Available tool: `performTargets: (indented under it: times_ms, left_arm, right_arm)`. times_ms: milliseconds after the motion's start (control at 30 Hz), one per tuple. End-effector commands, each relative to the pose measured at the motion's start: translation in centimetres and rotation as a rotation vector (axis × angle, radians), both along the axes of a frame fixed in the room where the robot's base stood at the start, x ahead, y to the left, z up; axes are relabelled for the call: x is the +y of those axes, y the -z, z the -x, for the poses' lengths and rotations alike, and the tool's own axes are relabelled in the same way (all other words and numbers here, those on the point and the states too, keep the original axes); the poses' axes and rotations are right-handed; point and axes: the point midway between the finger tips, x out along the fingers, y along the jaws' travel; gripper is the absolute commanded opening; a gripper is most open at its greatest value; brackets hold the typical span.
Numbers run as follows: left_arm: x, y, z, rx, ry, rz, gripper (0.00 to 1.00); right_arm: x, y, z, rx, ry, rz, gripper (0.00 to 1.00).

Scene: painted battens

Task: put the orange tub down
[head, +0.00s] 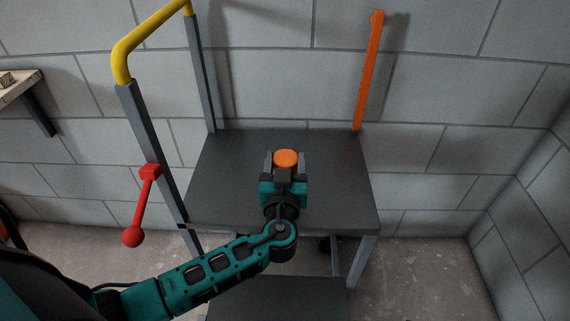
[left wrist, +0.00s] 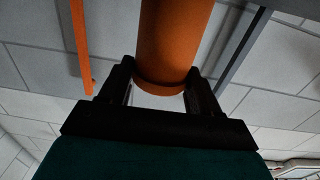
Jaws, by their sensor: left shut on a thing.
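The orange tub (head: 286,157) is a small cylinder with a round orange top, over the middle of the dark grey table top (head: 335,195) in the head view. My left gripper (head: 285,166) is shut on it, with one dark finger on each side. In the left wrist view the tub (left wrist: 172,42) stands out between the two fingertips (left wrist: 160,82). The gripper hides part of the tub, and I cannot tell whether it touches the table top. My right gripper is not in view.
An orange upright batten (head: 369,75) rises at the table's back right. Grey posts with a yellow rail (head: 150,38) stand at the left. A red lever with a ball end (head: 140,207) is on the front left post. The table top around the tub is clear.

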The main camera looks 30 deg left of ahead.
Motion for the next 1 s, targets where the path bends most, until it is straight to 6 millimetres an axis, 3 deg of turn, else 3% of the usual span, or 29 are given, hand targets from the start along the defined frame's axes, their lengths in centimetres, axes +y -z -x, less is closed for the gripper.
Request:
performTargets:
  times_ms: [333, 367, 600, 867, 1000]
  left_arm:
    - [-0.1, 1.3, 0.2, 0.015, 0.003, 0.006, 0.19]
    - [-0.1, 1.5, 0.2, 0.018, 0.003, 0.006, 0.65]
    - [-0.2, 1.7, 0.3, 0.02, 0.006, 0.008, 0.88]
    - [-0.3, 1.6, 0.3, 0.021, 0.008, 0.01, 0.89]
    - [-0.3, 0.9, 0.3, 0.022, 0.008, 0.008, 0.89]
  right_arm:
    - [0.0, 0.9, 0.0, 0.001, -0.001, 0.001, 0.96]
    - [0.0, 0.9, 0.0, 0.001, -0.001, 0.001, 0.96]
    - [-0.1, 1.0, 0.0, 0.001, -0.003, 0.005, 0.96]
    - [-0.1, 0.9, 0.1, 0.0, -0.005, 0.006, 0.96]
    - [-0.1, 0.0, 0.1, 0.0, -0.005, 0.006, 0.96]
